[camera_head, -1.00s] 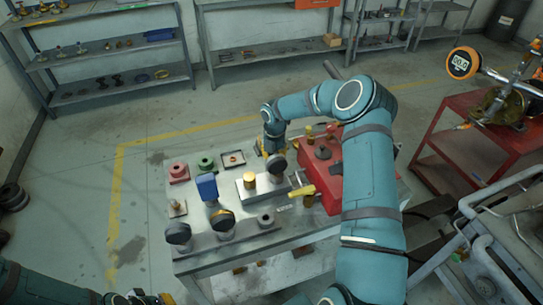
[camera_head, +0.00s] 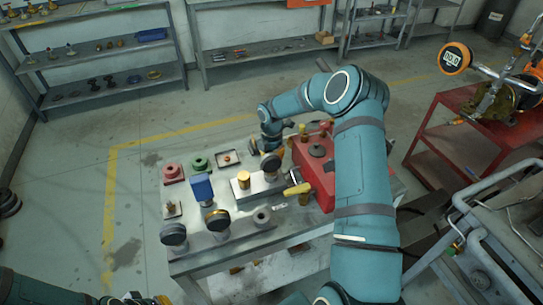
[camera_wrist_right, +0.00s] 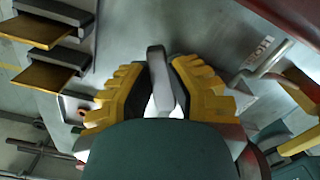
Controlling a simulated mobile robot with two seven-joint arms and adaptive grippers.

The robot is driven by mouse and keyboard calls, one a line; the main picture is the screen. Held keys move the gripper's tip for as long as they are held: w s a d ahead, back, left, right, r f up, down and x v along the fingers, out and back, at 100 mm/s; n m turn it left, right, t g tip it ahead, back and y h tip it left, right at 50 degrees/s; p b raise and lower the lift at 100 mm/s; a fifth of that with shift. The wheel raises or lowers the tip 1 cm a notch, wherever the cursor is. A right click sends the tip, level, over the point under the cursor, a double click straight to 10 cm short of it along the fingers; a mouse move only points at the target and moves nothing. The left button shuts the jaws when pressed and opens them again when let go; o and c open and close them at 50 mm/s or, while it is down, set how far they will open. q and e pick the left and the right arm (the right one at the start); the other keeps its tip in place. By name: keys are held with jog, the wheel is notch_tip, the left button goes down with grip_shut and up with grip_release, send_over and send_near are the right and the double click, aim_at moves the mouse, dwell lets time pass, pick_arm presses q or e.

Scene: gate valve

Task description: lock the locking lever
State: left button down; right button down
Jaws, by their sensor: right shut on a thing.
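The locking lever (camera_wrist_right: 157,66) shows in the right wrist view as a grey, round-ended bar between the yellow fingers of my right gripper (camera_wrist_right: 155,88). The fingers are shut on it. Its lower part is hidden by the gripper's dark body. A "LOCK" label (camera_wrist_right: 262,48) is on the grey surface to its right. In the head view my right gripper (camera_head: 272,147) is over the far side of the workbench, left of the red box, mostly hidden by my own wrist. My left gripper (camera_head: 140,299) is partly cut off at the bottom edge, away from the bench.
On the workbench (camera_head: 215,262) stand a red box (camera_head: 318,175), a yellow handle (camera_head: 297,189), a blue block (camera_head: 202,187), a brass cylinder (camera_head: 243,179), dark round knobs (camera_head: 173,234), and red and green parts. A red cart (camera_head: 430,155) stands at right. Floor left of the bench is clear.

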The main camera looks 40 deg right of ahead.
jog(key=shift+s+f, duration=0.15)
jog(key=c, duration=0.9)
grip_release()
jog(key=shift+r, duration=0.2)
jog(key=shift+r, duration=0.3)
notch_tip(320, 180, up, 11)
jog(key=shift+r, duration=0.1)
